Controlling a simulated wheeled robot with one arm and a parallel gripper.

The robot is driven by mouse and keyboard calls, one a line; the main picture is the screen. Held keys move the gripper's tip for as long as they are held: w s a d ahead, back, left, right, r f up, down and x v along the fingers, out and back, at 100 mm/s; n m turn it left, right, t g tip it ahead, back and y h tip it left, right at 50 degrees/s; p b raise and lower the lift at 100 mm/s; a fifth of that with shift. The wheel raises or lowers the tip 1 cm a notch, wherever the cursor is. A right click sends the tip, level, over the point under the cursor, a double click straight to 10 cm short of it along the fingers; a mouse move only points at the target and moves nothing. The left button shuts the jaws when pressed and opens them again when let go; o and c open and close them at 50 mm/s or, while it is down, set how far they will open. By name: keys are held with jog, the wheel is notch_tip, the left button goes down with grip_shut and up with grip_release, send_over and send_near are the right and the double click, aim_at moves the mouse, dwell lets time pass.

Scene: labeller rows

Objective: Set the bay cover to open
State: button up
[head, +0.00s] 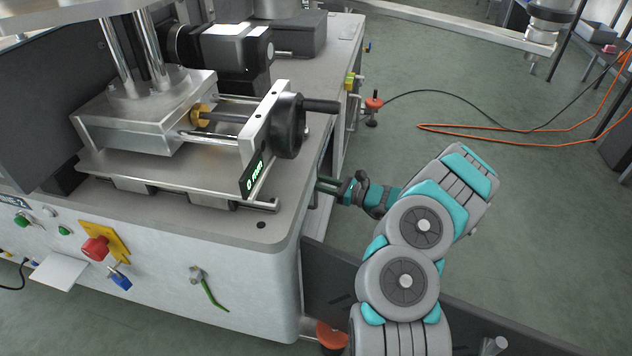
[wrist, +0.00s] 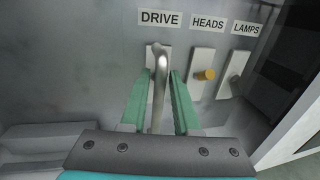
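My gripper (head: 328,186) reaches in at the right side of the machine, and its fingertips are partly hidden behind the machine's corner. In the wrist view, the two teal fingers of my gripper (wrist: 163,74) stand apart, on either side of a grey metal lever (wrist: 159,62) under the label DRIVE. Whether either finger touches the lever is unclear. Beside it are a yellow knob (wrist: 206,74) under HEADS and a lever (wrist: 234,80) under LAMPS. No part is marked as the bay cover. A dark panel (head: 335,277) stands out from the machine's corner and cannot be identified surely.
The machine's top carries a slide with a black handwheel (head: 288,125). Its front has a red knob (head: 96,248) on a yellow plate. An orange cable (head: 500,143) and a black cable lie on the floor at right. The green floor beyond my arm is mostly clear.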

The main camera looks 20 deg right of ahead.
grip_shut()
dwell(1.4)
